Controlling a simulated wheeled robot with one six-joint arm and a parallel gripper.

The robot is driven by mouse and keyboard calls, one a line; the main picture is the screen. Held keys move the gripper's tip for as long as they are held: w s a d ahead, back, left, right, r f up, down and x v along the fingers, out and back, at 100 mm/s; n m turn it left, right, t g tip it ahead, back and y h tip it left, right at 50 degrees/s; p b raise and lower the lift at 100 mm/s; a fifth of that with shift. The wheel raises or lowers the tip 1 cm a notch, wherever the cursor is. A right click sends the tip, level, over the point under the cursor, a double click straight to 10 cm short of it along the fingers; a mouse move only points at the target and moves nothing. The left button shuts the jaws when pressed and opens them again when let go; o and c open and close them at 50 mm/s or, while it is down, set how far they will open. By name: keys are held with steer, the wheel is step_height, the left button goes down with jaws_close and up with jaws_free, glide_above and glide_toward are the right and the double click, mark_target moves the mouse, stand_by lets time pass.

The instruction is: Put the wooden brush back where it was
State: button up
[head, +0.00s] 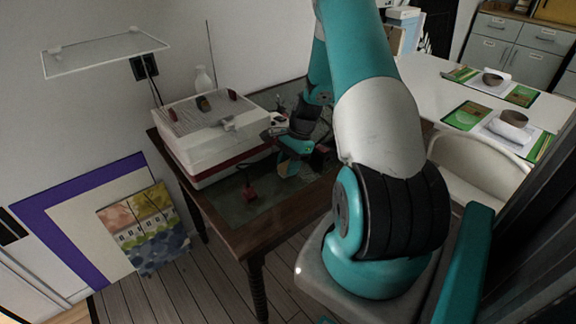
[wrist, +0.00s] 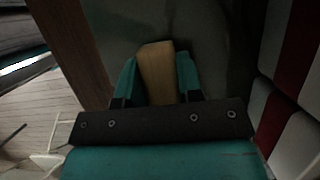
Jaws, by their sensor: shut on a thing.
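The wooden brush (wrist: 157,72) shows in the wrist view as a plain tan wooden block between the two teal fingers. My gripper (wrist: 157,62) is shut on it, with a finger along each side. In the head view my gripper (head: 288,166) is low over the right part of the dark table top, in front of the white box. A small tan patch of the brush (head: 283,168) shows there at the fingers. I cannot tell whether the brush touches the table. Its lower end and bristles are hidden.
A white box with a red band (head: 190,158) stands on the wooden table (head: 238,227), with several small things on its lid. A white vase (head: 203,80) is behind the box. Dark items crowd the gripper's right.

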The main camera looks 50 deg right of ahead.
steer(key=shift+f, duration=0.3)
steer(key=o, duration=0.9)
